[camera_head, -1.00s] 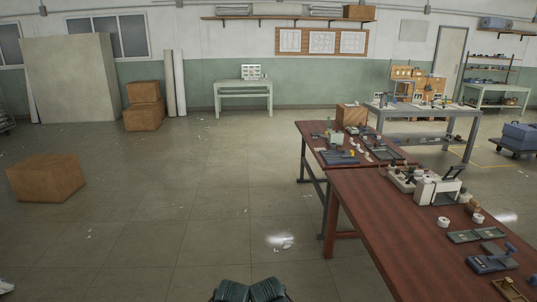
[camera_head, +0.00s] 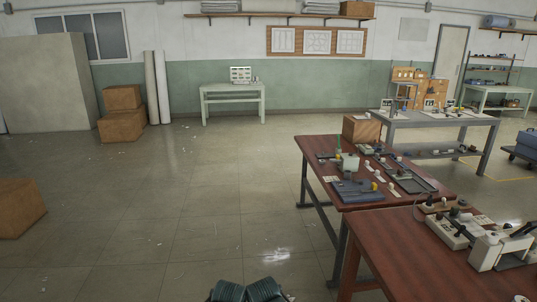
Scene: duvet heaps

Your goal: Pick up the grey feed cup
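I cannot make out a grey feed cup for certain. Many small items lie on the nearer red-brown tables, too small to tell apart. The middle red-brown table (camera_head: 385,200) holds a pale upright container (camera_head: 350,164), a dark blue-grey mat or tray (camera_head: 357,190) and several small white pieces. The nearest red-brown table (camera_head: 405,262) at the lower right holds a white machine (camera_head: 487,252) with a dark handle.
Open floor (camera_head: 200,215) lies ahead and to the left. A grey workbench (camera_head: 440,122) stands behind the middle table, with a pale table (camera_head: 232,90) at the far wall. Cardboard boxes (camera_head: 18,208) sit at the left edge and another stack (camera_head: 122,125) farther back.

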